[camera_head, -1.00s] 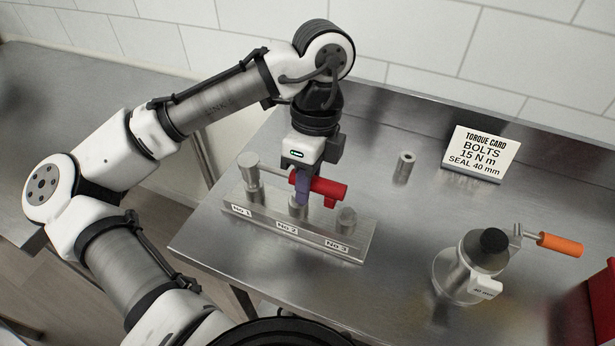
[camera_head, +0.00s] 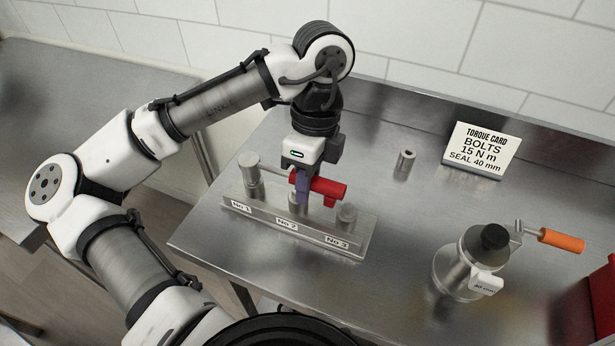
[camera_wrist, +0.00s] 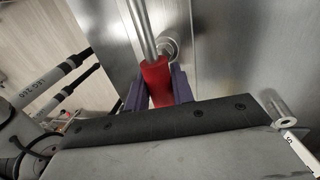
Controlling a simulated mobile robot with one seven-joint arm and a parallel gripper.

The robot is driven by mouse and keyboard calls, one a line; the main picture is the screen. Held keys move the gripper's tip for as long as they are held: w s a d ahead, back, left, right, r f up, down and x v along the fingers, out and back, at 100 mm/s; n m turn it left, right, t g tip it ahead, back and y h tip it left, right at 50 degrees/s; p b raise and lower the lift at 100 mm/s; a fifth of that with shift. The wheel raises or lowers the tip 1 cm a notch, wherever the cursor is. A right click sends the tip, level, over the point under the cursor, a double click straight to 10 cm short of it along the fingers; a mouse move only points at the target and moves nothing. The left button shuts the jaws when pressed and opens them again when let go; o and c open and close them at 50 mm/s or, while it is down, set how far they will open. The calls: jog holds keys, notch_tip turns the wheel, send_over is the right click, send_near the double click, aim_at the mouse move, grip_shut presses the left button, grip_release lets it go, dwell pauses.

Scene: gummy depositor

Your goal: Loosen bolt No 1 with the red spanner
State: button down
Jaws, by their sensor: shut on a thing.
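The red spanner (camera_head: 329,187) has a red handle and a steel shaft that runs left to a cylindrical head over bolt No 1 (camera_head: 254,187). My gripper (camera_head: 301,188) is shut on the red handle, above the No 2 position. In the wrist view the purple fingers of my gripper (camera_wrist: 160,90) sit either side of the red handle (camera_wrist: 157,80), and the shaft runs away upward. The wrist view does not show the head. The head hides the top of bolt No 1, so I cannot tell how it is seated.
The bolts stand on a steel block (camera_head: 280,225) labelled No 1, No 2 and No 3. Bolt No 3 (camera_head: 346,215) is uncovered. A small steel cylinder (camera_head: 404,163), a torque card (camera_head: 481,150) and a canister with an orange-handled crank (camera_head: 562,243) stand to the right.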

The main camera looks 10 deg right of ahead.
jog(key=shift+r, duration=0.15)
jog(key=shift+r+p, duration=0.45)
jog(key=shift+p, duration=0.4)
jog(key=shift+p, duration=0.4)
jog(key=shift+f, duration=0.25)
jog(key=shift+f+b, duration=0.35)
jog(key=shift+r, duration=0.15)
